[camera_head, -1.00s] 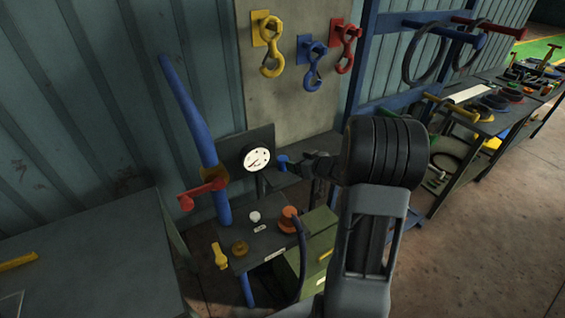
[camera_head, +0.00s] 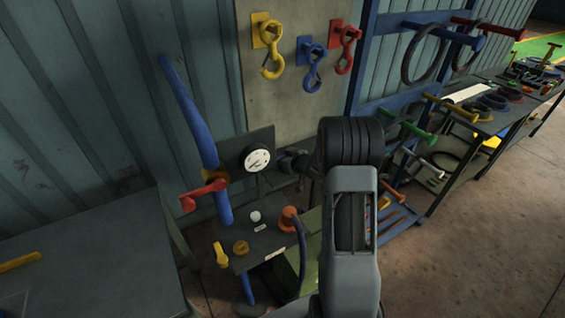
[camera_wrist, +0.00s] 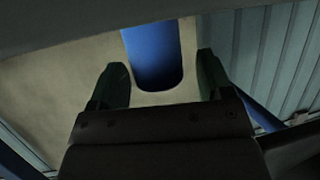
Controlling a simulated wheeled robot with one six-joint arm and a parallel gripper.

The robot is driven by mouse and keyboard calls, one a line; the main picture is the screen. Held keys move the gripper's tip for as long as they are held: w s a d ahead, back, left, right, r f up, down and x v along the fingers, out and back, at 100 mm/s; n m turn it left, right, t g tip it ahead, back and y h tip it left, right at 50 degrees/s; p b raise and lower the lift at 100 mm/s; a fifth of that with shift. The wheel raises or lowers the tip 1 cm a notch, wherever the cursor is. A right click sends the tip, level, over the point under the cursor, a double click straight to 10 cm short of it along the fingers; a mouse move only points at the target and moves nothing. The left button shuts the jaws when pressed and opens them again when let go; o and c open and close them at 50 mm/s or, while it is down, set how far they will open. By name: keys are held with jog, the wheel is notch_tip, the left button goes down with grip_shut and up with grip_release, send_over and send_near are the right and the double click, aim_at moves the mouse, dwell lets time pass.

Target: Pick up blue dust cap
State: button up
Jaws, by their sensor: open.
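My gripper (camera_head: 289,162) is open, beside the round gauge in the head view; my arm partly covers it. In the wrist view its two dark fingers (camera_wrist: 162,72) stand apart, on either side of a smooth blue rounded piece (camera_wrist: 152,48), which looks like the blue dust cap. The piece runs off the top of that view. A gap shows on both sides of it, so the fingers do not visibly touch it. In the head view the cap is not clearly visible now, apparently hidden by my gripper.
A white gauge (camera_head: 257,160) is left of my gripper. A blue lever (camera_head: 188,108) and red handle (camera_head: 204,193) stand farther left. Below are a yellow valve (camera_head: 220,254) and an orange knob (camera_head: 289,213). Yellow, blue and red hooks hang above on a pale board (camera_head: 287,95).

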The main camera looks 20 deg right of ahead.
jog(key=shift+c, duration=0.3)
jog(key=c, duration=0.9)
